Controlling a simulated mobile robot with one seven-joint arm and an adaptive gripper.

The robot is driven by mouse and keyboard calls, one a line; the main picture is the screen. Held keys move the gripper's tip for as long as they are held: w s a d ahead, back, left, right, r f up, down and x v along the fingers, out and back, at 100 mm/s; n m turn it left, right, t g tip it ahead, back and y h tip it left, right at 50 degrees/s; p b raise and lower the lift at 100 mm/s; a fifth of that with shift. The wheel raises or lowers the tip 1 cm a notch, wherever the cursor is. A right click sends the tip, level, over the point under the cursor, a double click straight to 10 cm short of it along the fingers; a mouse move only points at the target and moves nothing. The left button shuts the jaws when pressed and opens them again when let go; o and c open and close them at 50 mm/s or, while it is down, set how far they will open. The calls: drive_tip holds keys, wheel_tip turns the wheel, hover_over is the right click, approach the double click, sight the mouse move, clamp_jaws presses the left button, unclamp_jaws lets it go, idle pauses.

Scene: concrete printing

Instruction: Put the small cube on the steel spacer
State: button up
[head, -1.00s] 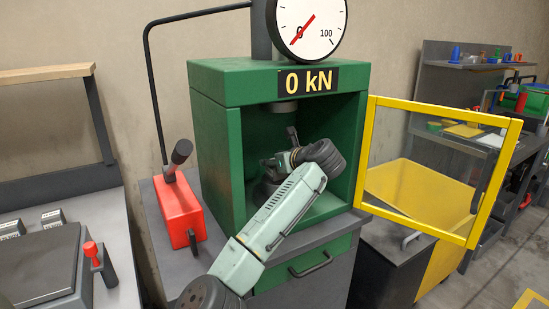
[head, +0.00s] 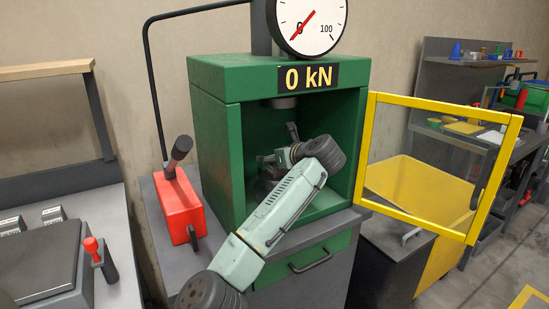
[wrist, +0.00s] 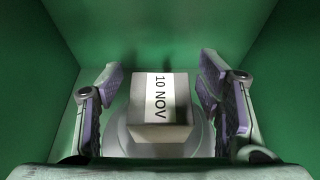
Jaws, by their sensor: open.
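The small cube (wrist: 158,105) is grey with a white label reading "10 NOV" in the wrist view. It sits on a round pale steel spacer (wrist: 203,140) inside the green press chamber. My gripper (wrist: 162,112) is open, with one finger on each side of the cube and a visible gap on both sides. In the head view my arm reaches into the chamber, and its wrist and links hide the cube and spacer.
The green press (head: 218,150) reads "0 kN" and its dial (head: 310,25) points near zero. Its yellow-framed guard door (head: 440,112) stands open at the right. A red pump with a lever (head: 180,207) stands left of the press. The chamber walls are close around my gripper.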

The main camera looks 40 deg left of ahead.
drive_tip(key=b+v, duration=0.2)
drive_tip(key=v, duration=1)
drive_tip(key=shift+b, duration=0.4)
